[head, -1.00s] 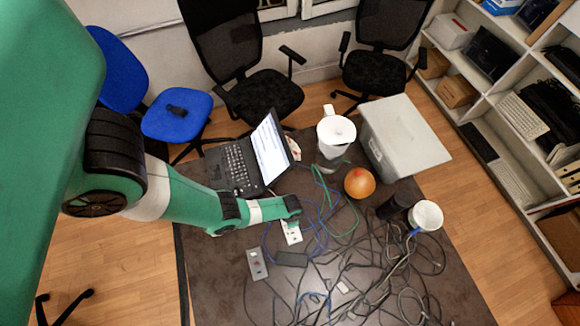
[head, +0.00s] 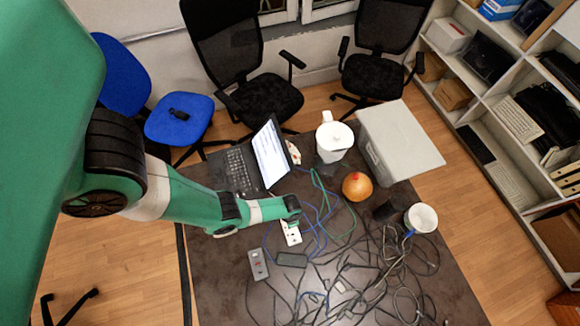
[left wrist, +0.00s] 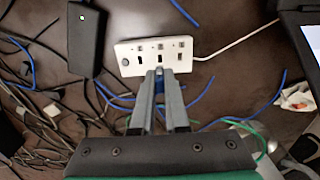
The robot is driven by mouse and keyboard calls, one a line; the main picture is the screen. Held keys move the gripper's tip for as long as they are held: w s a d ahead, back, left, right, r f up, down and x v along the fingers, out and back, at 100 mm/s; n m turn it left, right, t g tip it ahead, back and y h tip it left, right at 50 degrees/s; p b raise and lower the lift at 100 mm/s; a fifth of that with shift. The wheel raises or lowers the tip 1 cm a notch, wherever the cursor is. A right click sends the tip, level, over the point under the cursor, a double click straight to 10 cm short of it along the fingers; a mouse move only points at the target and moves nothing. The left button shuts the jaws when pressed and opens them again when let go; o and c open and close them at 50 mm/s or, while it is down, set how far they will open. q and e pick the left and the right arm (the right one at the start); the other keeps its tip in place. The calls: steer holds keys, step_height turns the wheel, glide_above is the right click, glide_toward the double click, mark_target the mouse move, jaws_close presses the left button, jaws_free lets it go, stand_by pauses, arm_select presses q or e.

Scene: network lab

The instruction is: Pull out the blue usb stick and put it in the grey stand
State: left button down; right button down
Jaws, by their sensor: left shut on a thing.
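The white hub (head: 291,232) lies on the table in front of the laptop, with a row of ports; it also shows in the left wrist view (left wrist: 136,53). My left gripper (left wrist: 159,74) is at the hub's near edge and shut on the blue usb stick. The grey stand (head: 258,264), a flat block with a red spot and dark slots, appears to be the one left of and below the hub in the head view. My right gripper is not in view.
A black box (head: 291,260) with a green light lies beside the grey stand. Tangled cables (head: 345,285) cover the right of the table.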

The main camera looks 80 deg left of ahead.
arm_select(q)
steer(key=shift+r, duration=0.4)
steer(key=shift+r+p, duration=2)
steer(key=shift+p, duration=0.25)
